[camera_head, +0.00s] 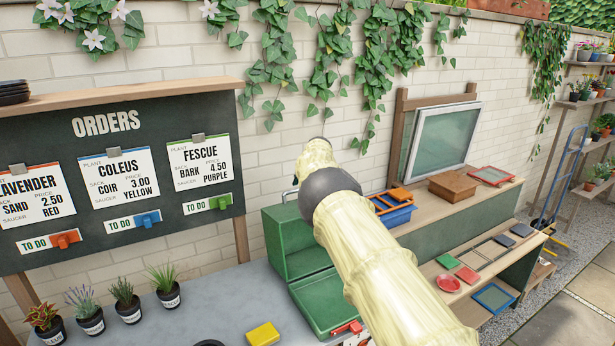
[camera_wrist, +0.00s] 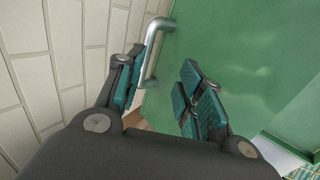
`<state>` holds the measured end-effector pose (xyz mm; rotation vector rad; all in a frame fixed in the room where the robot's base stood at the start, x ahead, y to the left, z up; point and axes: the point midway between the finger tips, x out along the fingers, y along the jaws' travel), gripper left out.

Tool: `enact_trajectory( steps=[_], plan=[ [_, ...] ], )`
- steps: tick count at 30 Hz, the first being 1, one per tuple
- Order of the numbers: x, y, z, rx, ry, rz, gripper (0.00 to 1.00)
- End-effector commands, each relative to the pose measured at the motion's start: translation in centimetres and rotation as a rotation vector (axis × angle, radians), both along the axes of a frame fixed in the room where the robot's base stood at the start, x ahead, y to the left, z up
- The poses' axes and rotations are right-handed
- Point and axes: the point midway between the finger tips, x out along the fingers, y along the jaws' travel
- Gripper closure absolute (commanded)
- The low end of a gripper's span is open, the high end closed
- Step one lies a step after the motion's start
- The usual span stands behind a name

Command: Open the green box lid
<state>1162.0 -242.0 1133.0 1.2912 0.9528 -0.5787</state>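The green box (camera_head: 322,300) stands on the grey bench, with a red latch (camera_head: 348,327) at its front edge. Its green lid (camera_head: 290,238) stands raised at the back, so the box looks open. A silver handle (camera_head: 288,195) is at the lid's upper edge. In the wrist view the handle (camera_wrist: 151,58) is fixed to the green panel (camera_wrist: 225,60). My gripper (camera_wrist: 163,92) is open, its teal-padded fingers on either side of the handle's lower end. The handle lies close to the left finger; I cannot tell if they touch.
Several potted plants (camera_head: 125,300) and a yellow block (camera_head: 262,335) stand on the bench left of the box. The orders board (camera_head: 110,180) is behind them. A blue crate (camera_head: 395,214) and wooden shelves stand to the right. A brick wall is close behind the lid.

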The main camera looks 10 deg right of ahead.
Motion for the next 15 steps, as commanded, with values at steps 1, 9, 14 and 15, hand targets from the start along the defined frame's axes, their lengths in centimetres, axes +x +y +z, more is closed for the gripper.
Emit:
enact_trajectory(
  steps=[1,9,14,15],
  plan=[
    [-0.3,0.0,0.7,0.001,-0.001,-0.001,0.63],
    [-2.2,-0.4,3.7,0.000,-0.001,0.000,0.63],
    [-3.5,-0.7,5.8,0.001,0.000,0.000,0.63],
    [-3.8,-0.8,6.2,0.002,0.000,0.001,0.63]
  ],
)
